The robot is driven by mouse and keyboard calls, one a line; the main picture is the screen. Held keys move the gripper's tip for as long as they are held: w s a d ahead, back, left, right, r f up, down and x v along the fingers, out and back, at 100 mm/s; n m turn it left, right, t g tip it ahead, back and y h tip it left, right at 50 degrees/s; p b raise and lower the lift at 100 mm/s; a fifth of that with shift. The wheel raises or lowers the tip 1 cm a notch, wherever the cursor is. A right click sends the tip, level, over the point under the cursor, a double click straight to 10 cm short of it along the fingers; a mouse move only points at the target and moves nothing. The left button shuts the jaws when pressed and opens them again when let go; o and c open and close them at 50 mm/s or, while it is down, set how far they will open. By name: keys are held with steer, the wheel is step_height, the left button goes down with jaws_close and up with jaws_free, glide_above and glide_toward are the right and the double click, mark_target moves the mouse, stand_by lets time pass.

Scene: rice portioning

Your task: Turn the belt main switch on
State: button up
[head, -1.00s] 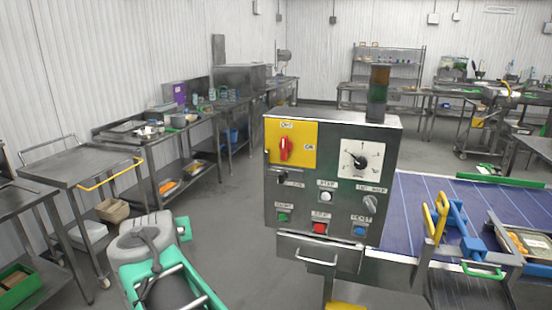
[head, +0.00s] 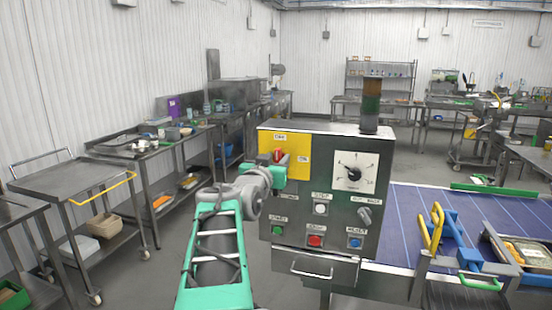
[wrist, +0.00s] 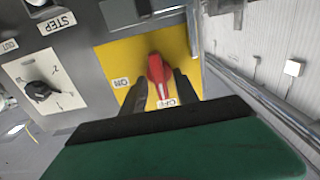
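The belt main switch is a red rotary handle (wrist: 156,72) on a yellow plate (wrist: 120,58) of the control box. In the wrist view the handle lies in line with the OFF label, and the ON label is to its left. My gripper (wrist: 160,80) is open, with its dark fingers one on each side of the handle. I cannot tell whether either finger touches it.
The control box (head: 330,225) also carries a black dial (head: 354,172), a grey knob and several coloured push buttons close below the switch. A blue conveyor belt (head: 420,205) runs to the right. Steel tables and a trolley (head: 70,178) stand at left, with clear floor between.

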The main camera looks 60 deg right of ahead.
steer(key=shift+c, duration=0.5)
jaws_close()
